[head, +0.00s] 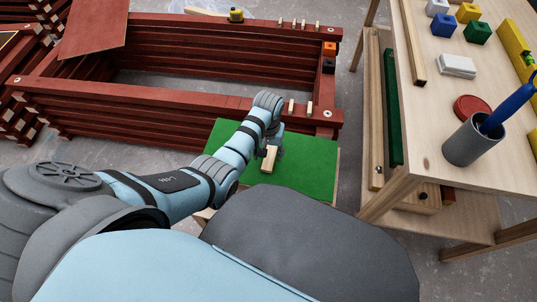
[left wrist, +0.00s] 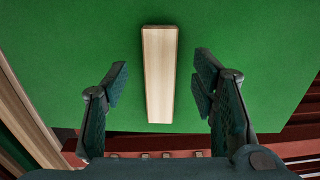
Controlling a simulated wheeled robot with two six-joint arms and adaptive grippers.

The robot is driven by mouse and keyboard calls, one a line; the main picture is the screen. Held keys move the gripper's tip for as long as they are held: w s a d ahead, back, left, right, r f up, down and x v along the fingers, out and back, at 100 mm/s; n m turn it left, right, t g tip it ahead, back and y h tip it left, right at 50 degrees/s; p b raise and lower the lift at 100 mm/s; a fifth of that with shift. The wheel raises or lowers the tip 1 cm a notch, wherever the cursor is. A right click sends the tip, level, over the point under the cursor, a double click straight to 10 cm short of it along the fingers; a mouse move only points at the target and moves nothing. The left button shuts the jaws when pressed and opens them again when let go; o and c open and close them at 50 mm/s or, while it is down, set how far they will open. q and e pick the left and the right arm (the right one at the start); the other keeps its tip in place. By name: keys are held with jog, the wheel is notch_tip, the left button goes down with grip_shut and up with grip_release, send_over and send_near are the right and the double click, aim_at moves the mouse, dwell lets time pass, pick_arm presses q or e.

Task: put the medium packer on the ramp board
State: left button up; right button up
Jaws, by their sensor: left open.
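A pale wooden block (head: 269,159), which looks like the medium packer, lies on a green-topped board (head: 228,133). My left gripper (head: 272,150) is over it with fingers open. In the left wrist view the block (left wrist: 159,75) lies between the two open fingers (left wrist: 161,85), apart from both. Whether the fingers are low enough to flank it is hard to tell. A flat red-brown board (head: 95,25), perhaps the ramp board, rests tilted on the red battens at the upper left. My right gripper is not in view.
Stacked red battens (head: 150,98) form a frame behind the green board, with several small wooden pieces on top. A wooden table (head: 430,110) at right holds coloured blocks, a red disc (head: 472,107) and a grey cup (head: 470,142). Grey floor shows inside the frame.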

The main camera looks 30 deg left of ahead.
aim_at(268, 162)
pick_arm(q)
notch_tip(268, 162, up, 8)
jog(key=p, duration=0.3)
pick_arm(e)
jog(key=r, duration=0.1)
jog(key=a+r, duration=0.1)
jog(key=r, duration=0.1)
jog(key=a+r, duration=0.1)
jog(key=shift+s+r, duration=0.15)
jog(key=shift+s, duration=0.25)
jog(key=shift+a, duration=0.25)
